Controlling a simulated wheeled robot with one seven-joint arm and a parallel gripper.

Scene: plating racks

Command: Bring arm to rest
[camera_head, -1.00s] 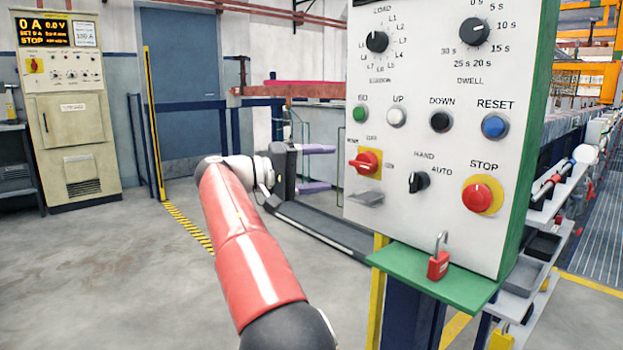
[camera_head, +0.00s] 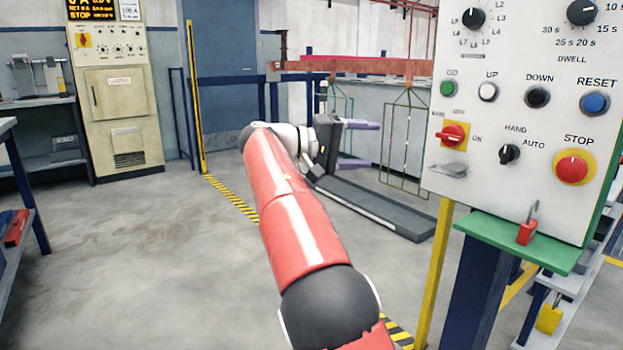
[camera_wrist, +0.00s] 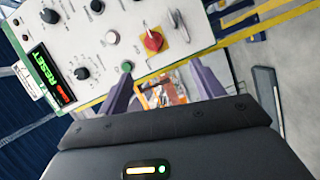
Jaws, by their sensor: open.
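My gripper (camera_head: 361,144) is at the end of my red and black arm, left of the control panel (camera_head: 515,160) in the head view. Its two purple fingers are spread apart, with nothing between them. In the wrist view the gripper (camera_wrist: 160,97) shows its fingers apart in front of the panel (camera_wrist: 100,45). The panel's buttons, dials and red rotary switch (camera_wrist: 152,40) show behind and beyond the fingers. A lit green display (camera_wrist: 45,75) reads "RESET". The fingers look clear of the panel in the head view.
A red padlock (camera_head: 527,232) hangs at the green ledge (camera_head: 515,242) under the panel. A yellow post (camera_head: 433,270) stands below it. A beige cabinet (camera_head: 120,90) stands at the back left. Wire racks (camera_head: 405,150) hang behind my gripper. The floor (camera_head: 150,260) to the left is open.

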